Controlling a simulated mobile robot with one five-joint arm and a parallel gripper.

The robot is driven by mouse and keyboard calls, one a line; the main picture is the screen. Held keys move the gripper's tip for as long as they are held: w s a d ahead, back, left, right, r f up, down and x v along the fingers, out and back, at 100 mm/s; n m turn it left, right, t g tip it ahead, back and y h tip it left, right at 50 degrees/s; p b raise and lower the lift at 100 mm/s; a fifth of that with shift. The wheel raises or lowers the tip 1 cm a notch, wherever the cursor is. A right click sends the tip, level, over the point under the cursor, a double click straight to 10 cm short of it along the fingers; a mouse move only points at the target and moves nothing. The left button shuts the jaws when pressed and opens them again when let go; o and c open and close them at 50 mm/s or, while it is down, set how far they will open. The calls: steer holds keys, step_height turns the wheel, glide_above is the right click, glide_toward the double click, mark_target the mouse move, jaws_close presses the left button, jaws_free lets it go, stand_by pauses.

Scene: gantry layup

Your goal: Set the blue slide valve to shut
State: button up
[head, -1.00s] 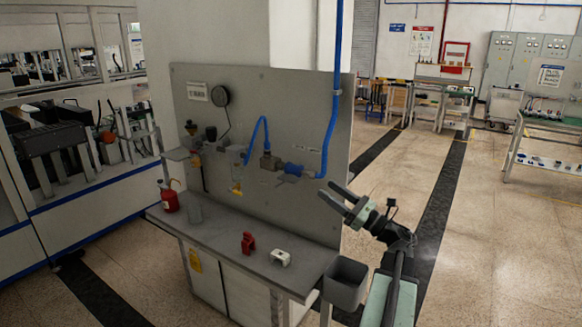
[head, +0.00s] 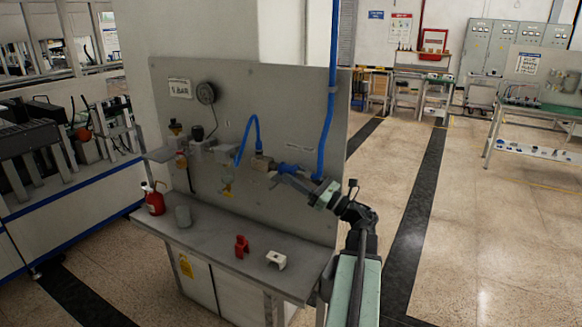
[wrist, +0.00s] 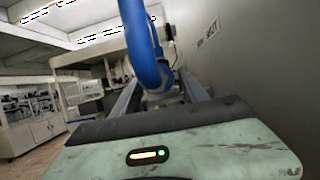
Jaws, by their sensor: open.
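In the wrist view my open gripper (wrist: 158,92) has one finger on each side of the hose's lower bend (wrist: 148,65). The hose hides most of the valve there, and I cannot tell whether the fingers touch it.
The panel (wrist: 245,90) is close on the right in the wrist view. The floor at right is open.

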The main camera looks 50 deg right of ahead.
steer(key=shift+x, duration=1.25)
jaws_close()
steer(key=shift+a, duration=0.1)
